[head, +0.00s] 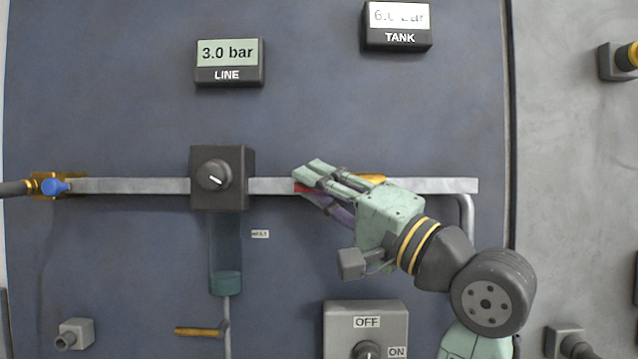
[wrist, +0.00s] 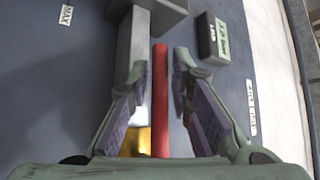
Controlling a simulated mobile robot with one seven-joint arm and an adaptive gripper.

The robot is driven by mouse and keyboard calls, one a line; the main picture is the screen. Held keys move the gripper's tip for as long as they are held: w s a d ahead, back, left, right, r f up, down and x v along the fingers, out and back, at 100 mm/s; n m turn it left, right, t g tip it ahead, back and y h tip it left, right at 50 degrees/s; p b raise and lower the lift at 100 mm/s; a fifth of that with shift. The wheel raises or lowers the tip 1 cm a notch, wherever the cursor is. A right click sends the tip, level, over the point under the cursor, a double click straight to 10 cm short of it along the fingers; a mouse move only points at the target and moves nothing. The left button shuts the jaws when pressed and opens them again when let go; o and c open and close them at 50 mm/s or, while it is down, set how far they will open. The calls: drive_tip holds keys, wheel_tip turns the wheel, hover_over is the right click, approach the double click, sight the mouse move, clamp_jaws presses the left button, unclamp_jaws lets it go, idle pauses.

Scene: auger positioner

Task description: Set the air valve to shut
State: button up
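The air valve shows as a red lever (wrist: 160,95) and a brass body (wrist: 137,140) on the grey pipe in the wrist view. The lever lies along the pipe, pointing toward the dark regulator box. In the head view only a bit of red (head: 306,187) and some brass (head: 371,178) show; my gripper hides the rest. My gripper (head: 308,175) is open in front of the pipe, its fingers pointing left. In the wrist view my gripper (wrist: 160,68) has one finger on each side of the lever, with gaps visible. I cannot tell how deep the lever sits between them.
The regulator box with a knob (head: 220,178) stands on the pipe left of my gripper. The LINE display (head: 229,63) reads 3.0 bar; the TANK display (head: 397,26) is partly washed out. An OFF/ON switch box (head: 366,325) is below my gripper.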

drive_tip(key=shift+c, duration=0.5)
clamp_jaws()
